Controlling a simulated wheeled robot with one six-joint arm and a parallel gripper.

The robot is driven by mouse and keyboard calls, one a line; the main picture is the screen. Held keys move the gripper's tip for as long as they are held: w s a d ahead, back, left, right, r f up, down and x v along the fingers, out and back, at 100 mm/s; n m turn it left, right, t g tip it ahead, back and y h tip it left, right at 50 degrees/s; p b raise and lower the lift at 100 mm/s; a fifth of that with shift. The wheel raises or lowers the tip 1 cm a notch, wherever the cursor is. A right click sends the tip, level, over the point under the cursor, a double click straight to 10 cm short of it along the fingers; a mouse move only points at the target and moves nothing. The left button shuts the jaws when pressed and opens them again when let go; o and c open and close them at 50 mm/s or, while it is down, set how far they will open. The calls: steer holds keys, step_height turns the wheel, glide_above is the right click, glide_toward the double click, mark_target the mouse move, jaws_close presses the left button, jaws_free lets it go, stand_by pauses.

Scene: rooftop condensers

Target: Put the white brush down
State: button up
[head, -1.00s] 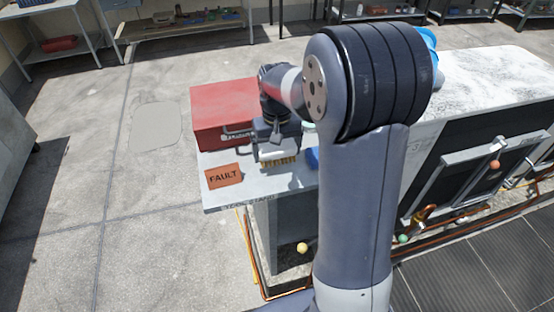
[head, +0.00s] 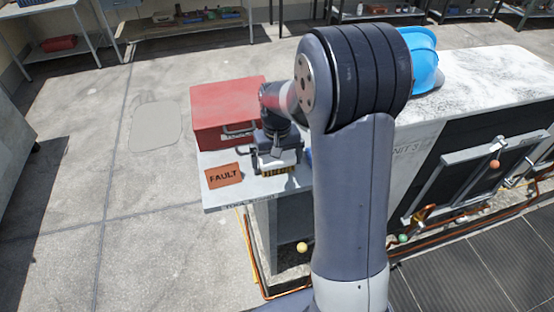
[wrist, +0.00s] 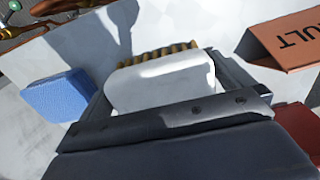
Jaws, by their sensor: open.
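The white brush (wrist: 160,85) with tan bristles lies between the fingers of my gripper (wrist: 165,72) in the wrist view. My gripper is open around it. In the head view my gripper (head: 277,160) is low over the grey tool stand (head: 222,200), with the bristles (head: 277,172) showing under it. The brush looks at or very near the stand top; exact contact is hard to tell. The rest of the brush is mostly hidden by my gripper in the head view.
An orange FAULT sign (head: 224,175) stands left of my gripper, and a red toolbox (head: 225,108) behind it. A blue sponge (wrist: 58,95) lies close beside the brush. A blue bucket (head: 420,62) sits on the condenser unit (head: 480,75) at right.

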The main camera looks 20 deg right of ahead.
steer(key=r, duration=1)
steer(key=shift+s+a+r, duration=0.1)
steer(key=shift+s+r, duration=0.2)
steer(key=shift+r, duration=0.1)
steer(key=f, duration=1)
steer(key=shift+w+f, duration=0.25)
steer(key=shift+f, duration=0.05)
steer(key=shift+w+r+p, duration=0.15)
steer(key=shift+r+p, duration=0.2)
steer(key=shift+r+b, duration=0.35)
steer(key=shift+r, duration=1.7)
